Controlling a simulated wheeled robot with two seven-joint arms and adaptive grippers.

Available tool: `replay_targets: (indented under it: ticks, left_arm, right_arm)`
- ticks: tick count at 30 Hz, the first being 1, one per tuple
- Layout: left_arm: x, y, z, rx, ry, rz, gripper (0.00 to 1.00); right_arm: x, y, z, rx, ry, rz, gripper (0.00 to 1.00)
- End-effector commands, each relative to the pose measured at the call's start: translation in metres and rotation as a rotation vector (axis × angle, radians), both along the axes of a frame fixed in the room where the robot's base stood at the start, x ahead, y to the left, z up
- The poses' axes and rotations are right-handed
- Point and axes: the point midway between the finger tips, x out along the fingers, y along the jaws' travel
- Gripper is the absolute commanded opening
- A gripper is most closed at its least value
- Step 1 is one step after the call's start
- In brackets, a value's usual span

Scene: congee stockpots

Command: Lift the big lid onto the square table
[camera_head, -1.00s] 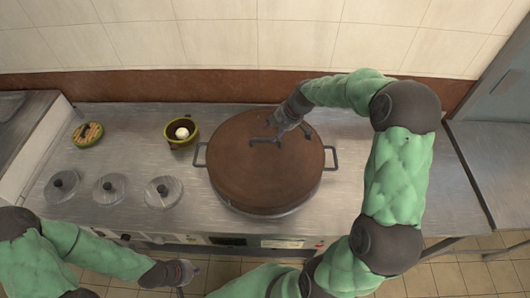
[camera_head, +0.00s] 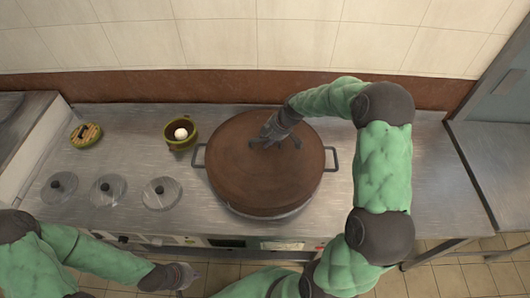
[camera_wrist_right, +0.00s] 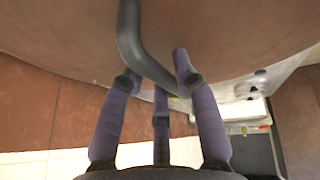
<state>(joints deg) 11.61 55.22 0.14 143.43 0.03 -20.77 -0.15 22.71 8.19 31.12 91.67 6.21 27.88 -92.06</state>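The big lid (camera_head: 262,185) is a round brown disc lying on a large pot (camera_head: 268,217) with a loop handle on each side. My right gripper (camera_head: 262,141) is over the lid's top handle, mostly covering it in the head view. In the right wrist view, the dark bent handle (camera_wrist_right: 133,45) runs between the fingers of my right gripper (camera_wrist_right: 155,72). The fingertips are apart, close to the handle. My left gripper (camera_head: 190,276) is low at the front, away from the lid; its finger opening is unclear. A steel table (camera_head: 490,150), perhaps the square one, stands at the right.
Several small round lids, one at the front (camera_head: 161,193), sit on the steel counter (camera_head: 105,150) at the left. A bowl (camera_head: 181,135) holding a white round thing and a green-edged round item (camera_head: 86,135) stand behind them. A tiled wall (camera_head: 230,45) closes the back.

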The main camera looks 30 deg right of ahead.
Motion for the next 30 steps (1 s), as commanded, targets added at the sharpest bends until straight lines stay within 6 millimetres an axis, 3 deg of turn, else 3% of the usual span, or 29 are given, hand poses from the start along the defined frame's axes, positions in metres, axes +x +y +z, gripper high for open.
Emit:
replay_targets:
  ticks: [1,2,17,22,30]
  left_arm:
    - [0.000,0.000,0.000,0.000,0.000,0.000,0.00]
    - [0.000,0.000,0.000,0.000,0.000,0.000,0.00]
    - [0.000,0.000,0.003,0.000,0.000,0.000,0.00]
    - [0.000,0.000,0.012,0.000,0.000,0.000,0.00]
    - [0.000,0.000,0.026,0.000,0.000,0.000,0.00]
  right_arm:
    - [0.000,0.000,0.000,0.000,0.000,0.000,0.06]
    - [0.000,0.000,0.000,0.000,0.000,0.000,0.00]
    - [0.001,-0.001,0.011,-0.002,-0.005,-0.001,0.00]
    - [0.002,-0.001,0.038,-0.003,-0.007,-0.001,0.00]
    - [-0.016,0.041,0.089,-0.002,-0.007,0.004,0.00]
